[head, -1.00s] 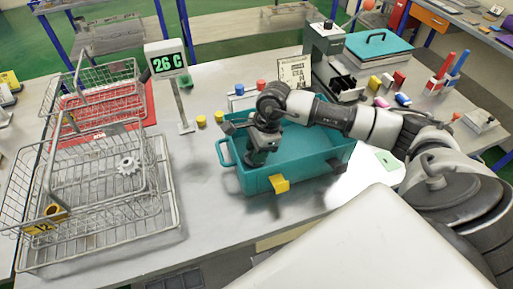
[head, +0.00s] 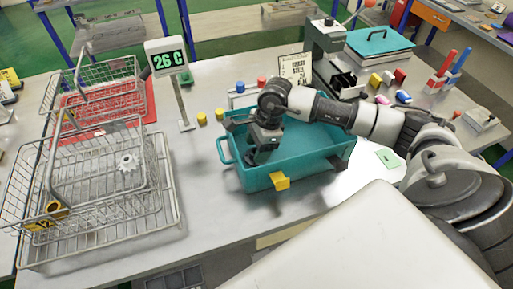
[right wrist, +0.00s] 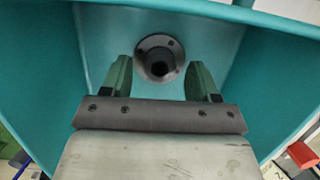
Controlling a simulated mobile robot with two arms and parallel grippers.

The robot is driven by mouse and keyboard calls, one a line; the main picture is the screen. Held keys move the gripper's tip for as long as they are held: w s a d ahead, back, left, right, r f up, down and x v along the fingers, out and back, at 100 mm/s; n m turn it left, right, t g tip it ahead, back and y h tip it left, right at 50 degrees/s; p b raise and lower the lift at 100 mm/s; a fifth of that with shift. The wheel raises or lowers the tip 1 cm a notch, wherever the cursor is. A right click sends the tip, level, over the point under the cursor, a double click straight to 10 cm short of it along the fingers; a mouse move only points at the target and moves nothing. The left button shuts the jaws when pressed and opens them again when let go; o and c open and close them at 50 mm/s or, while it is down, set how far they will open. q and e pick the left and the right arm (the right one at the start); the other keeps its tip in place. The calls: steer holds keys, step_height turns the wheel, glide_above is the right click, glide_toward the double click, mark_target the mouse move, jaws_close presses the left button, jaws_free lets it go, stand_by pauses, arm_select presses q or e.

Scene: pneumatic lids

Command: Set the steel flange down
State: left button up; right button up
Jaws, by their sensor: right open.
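The steel flange (right wrist: 150,45) is a dark grey ring with a round bore. In the right wrist view it lies inside the teal tub (right wrist: 212,40), between and just beyond the two green fingers of my right gripper (right wrist: 161,82). The fingers stand apart with a visible gap on each side of the flange. In the head view my right gripper (head: 259,157) points down into the left part of the teal tub (head: 310,171), and the flange is hidden there. My left gripper is out of view.
Wire baskets (head: 100,210) fill the left of the bench. A 26 C display (head: 167,56) on a post stands behind the tub. Yellow pieces (head: 202,119) sit near it. A yellow block (head: 280,181) is at the tub's front. Bare bench (head: 205,200) lies left of the tub.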

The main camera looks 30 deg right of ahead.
steer(key=b+v, duration=0.1)
steer(key=v, duration=1)
steer(key=shift+b, duration=0.4)
